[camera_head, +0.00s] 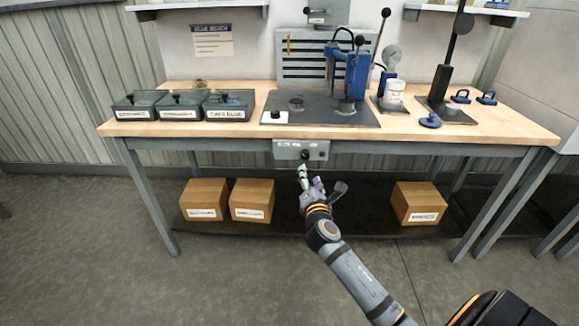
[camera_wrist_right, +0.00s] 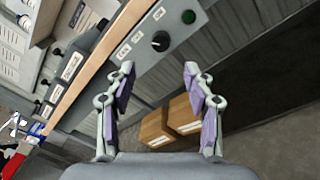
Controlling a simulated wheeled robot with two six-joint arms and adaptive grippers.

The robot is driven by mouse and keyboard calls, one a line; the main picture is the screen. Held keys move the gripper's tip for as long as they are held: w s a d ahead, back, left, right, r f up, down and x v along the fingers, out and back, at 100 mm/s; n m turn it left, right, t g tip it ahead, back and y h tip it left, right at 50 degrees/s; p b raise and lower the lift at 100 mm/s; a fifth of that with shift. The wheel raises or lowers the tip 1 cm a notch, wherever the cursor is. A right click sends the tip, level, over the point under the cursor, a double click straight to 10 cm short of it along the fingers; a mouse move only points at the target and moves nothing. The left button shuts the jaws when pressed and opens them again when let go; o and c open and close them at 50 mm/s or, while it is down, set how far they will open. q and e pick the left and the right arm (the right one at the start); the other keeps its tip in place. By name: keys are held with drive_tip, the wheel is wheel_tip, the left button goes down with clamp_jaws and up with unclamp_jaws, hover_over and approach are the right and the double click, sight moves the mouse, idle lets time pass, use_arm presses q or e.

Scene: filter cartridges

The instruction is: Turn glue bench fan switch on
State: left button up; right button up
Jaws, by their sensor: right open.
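A grey switch box (camera_head: 290,151) hangs under the front edge of the glue bench (camera_head: 215,130). It carries a black rotary knob (camera_head: 306,155), which also shows in the right wrist view (camera_wrist_right: 160,41), beside a green button or lamp (camera_wrist_right: 188,17) and small white labels. My right gripper (camera_head: 309,178) is just below and in front of the box. In the right wrist view its fingers (camera_wrist_right: 158,75) are spread and empty, with the knob ahead of the gap, apart from both fingertips. I cannot read the knob's setting. My left gripper is not in view.
Lidded dark bins (camera_head: 180,105) stand at the bench's left. A blue press (camera_head: 350,75) stands on a dark mat (camera_head: 330,118). Cardboard boxes (camera_head: 252,200) lie on the lower shelf, with another box (camera_head: 418,203) at right. The floor in front is clear.

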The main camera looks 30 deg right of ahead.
sight(306, 157)
drive_tip(key=b+x, duration=0.1)
drive_tip(key=x, duration=0.8)
drive_tip(key=shift+d+f, duration=0.1)
drive_tip(key=shift+w+d, duration=0.25)
drive_tip(key=shift+w, duration=0.35)
use_arm(q)
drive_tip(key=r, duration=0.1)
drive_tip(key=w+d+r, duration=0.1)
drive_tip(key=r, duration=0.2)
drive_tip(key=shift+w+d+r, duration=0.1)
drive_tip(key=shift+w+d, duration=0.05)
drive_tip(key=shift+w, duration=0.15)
drive_tip(key=shift+b, duration=0.3)
use_arm(e)
clamp_jaws()
